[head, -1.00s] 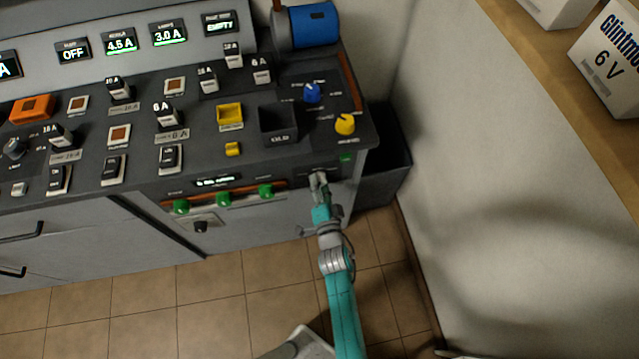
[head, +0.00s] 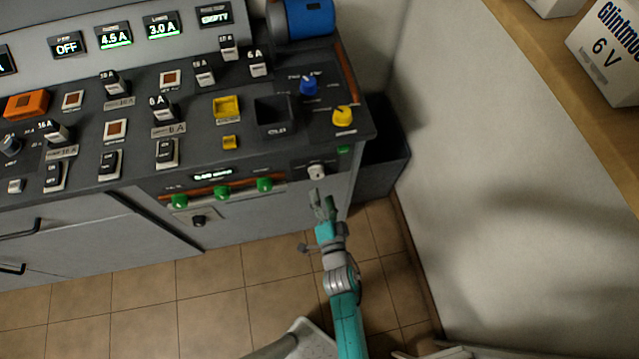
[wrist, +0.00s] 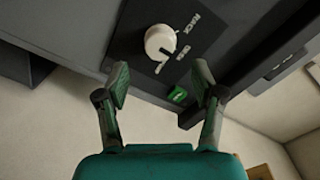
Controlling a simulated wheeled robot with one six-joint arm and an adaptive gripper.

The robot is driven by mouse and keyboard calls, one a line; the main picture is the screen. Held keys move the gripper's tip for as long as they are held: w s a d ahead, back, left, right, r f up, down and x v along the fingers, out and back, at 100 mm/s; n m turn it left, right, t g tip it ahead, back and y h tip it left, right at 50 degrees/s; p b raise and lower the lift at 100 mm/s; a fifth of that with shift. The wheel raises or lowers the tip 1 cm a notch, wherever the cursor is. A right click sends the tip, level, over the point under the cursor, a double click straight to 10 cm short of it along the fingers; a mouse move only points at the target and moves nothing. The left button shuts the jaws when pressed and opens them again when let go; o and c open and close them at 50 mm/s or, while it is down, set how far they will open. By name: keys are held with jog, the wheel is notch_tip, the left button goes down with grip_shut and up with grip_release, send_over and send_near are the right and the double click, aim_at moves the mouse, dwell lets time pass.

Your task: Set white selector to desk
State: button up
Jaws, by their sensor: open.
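The white selector (head: 317,172) is a round knob on a dark plate at the right end of the console's front edge. The knob's pointer position is hard to tell.
A small green indicator (wrist: 177,95) is close to the knob. Green knobs (head: 222,193) line the front panel to the left. A dark bin (head: 380,165) stands right of the console, beside the wall. The tiled floor (head: 220,295) in front is clear.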

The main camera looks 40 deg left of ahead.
jog(key=shift+v, duration=2.45)
jog(key=s+d+r+t+h, duration=0.25)
jog(key=s+d, duration=0.25)
jog(key=d, duration=0.7)
jog(key=s+d+r+t+h, duration=0.15)
jog(key=s+d+h, duration=0.25)
jog(key=d, duration=0.8)
jog(key=s+d+r+n+h, duration=0.1)
jog(key=s+d+r+h, duration=0.6)
jog(key=s+d+r, duration=0.4)
notch_tip(320, 180, up, 4)
jog(key=s, duration=0.2)
jog(key=shift+s+d+n+g, duration=0.3)
jog(key=shift+d+g, duration=0.1)
jog(key=shift+r, duration=0.15)
